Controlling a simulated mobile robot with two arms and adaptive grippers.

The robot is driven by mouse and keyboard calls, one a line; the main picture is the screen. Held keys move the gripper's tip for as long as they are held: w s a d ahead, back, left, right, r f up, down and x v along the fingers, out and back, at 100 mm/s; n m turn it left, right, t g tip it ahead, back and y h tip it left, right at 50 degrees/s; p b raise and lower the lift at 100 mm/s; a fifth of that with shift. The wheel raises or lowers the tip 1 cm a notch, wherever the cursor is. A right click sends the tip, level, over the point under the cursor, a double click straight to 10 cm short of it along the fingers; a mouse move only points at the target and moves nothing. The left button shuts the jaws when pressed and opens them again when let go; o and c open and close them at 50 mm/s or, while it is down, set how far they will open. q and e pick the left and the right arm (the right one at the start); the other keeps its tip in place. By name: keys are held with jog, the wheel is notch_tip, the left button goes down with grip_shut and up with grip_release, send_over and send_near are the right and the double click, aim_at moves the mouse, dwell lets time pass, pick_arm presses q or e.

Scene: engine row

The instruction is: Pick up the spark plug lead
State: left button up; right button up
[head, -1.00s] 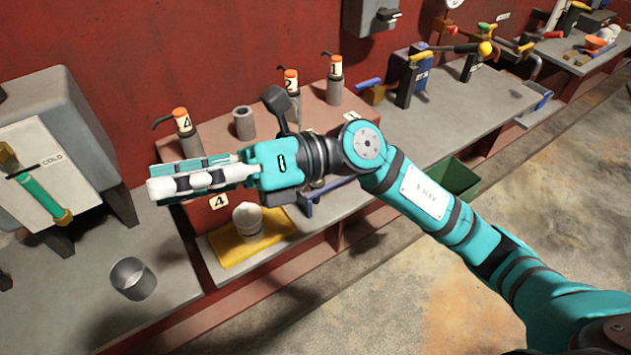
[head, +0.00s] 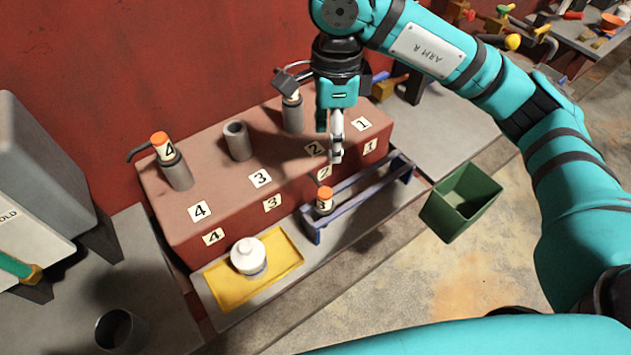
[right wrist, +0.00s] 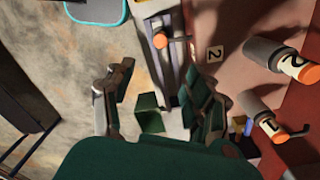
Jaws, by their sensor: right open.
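An orange-capped spark plug lead (head: 324,199) marked 3 stands in the blue rack (head: 350,192) in front of the red engine block; its orange cap shows in the right wrist view (right wrist: 160,40). Other capped leads are on the block's posts: number 4 (head: 163,147) at the left, and numbers 2 (right wrist: 300,68) and 1 (right wrist: 270,127) in the right wrist view. My right gripper (head: 335,156) points down, open and empty, above the block's front edge and the rack, apart from the lead. Its spread fingers frame the right wrist view (right wrist: 158,85). My left gripper is not in view.
A bare grey post (head: 238,141) stands at number 3 on the block. A white bottle (head: 248,256) stands on a yellow tray (head: 222,292). A green bin (head: 462,203) is right of the rack. A metal cup (head: 117,330) stands at lower left.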

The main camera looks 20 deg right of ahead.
jog(key=p, duration=0.3)
send_over(325, 192)
jog(key=s, duration=0.1)
jog(key=f, duration=0.8)
jog(key=shift+d+f, duration=0.2)
jog(key=shift+d, duration=0.2)
notch_tip(325, 192, down, 3)
jog(key=shift+w+f+p, duration=0.1)
jog(key=shift+p, duration=0.4)
jog(key=shift+w+a+f+p, duration=0.1)
jog(key=shift+a+f+p, duration=0.05)
jog(key=shift+f+p, duration=0.25)
jog(key=f, duration=0.1)
jog(key=f+p, duration=0.1)
jog(key=f, duration=0.1)
jog(key=shift+w+a+f+p, duration=0.25)
jog(key=shift+w+f+p, duration=0.05)
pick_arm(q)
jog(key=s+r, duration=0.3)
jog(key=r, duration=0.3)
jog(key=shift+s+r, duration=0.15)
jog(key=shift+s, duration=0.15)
pick_arm(e)
jog(key=shift+f, duration=0.3)
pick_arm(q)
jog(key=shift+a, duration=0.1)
pick_arm(e)
jog(key=shift+c, duration=0.3)
